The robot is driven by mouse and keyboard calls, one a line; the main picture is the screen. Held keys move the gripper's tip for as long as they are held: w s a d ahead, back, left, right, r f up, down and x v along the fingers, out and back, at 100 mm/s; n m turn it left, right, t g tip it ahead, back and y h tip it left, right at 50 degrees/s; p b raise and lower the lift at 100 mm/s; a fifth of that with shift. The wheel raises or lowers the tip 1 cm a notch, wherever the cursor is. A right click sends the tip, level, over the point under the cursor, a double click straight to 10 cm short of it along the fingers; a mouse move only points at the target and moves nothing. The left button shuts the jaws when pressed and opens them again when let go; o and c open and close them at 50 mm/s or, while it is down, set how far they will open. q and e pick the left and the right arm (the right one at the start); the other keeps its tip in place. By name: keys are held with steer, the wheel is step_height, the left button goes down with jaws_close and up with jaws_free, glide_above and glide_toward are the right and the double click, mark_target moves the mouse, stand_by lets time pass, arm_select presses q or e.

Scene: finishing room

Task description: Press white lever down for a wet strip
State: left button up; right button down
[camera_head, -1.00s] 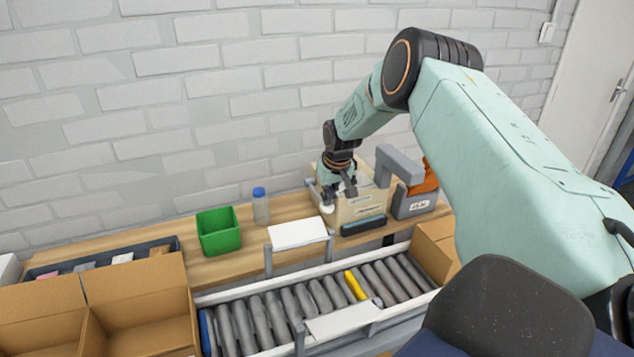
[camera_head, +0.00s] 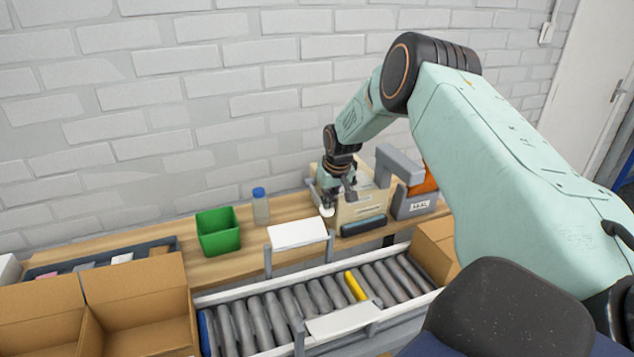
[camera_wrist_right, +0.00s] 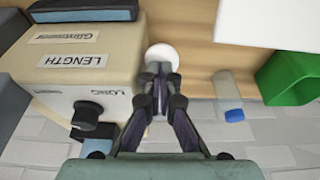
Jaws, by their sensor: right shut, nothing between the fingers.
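The beige tape dispenser box (camera_head: 352,213) stands on the wooden bench near the wall. It also fills the left of the right wrist view (camera_wrist_right: 125,45), with a "LENGTH" label and a black knob. The white lever's round end (camera_head: 327,211) shows at the box's left side, and in the right wrist view (camera_wrist_right: 162,54) just beyond my fingertips. My right gripper (camera_head: 329,200) is shut and empty, its fingertips (camera_wrist_right: 160,70) right at the white end. They overlap its edge in the picture; I cannot tell whether they touch. My left gripper is not in view.
A green bin (camera_head: 218,240) and a blue-capped bottle (camera_head: 261,208) stand left of the dispenser. A grey machine (camera_head: 412,205) stands close on its right. A white panel (camera_head: 297,234) and a roller conveyor (camera_head: 300,303) lie in front, with open cardboard boxes (camera_head: 135,282) at left.

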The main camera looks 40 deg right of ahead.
steer(key=shift+f, duration=0.55)
steer(key=shift+r, duration=0.1)
step_height(320, 180, up, 10)
steer(key=w+p, duration=0.2)
steer(key=p, duration=0.2)
steer(key=shift+d+p, duration=0.35)
steer(key=shift+p, duration=0.05)
stand_by(0.6)
steer(key=shift+w, duration=0.1)
stand_by(0.4)
step_height(320, 180, up, 5)
steer(key=p, duration=0.4)
stand_by(0.4)
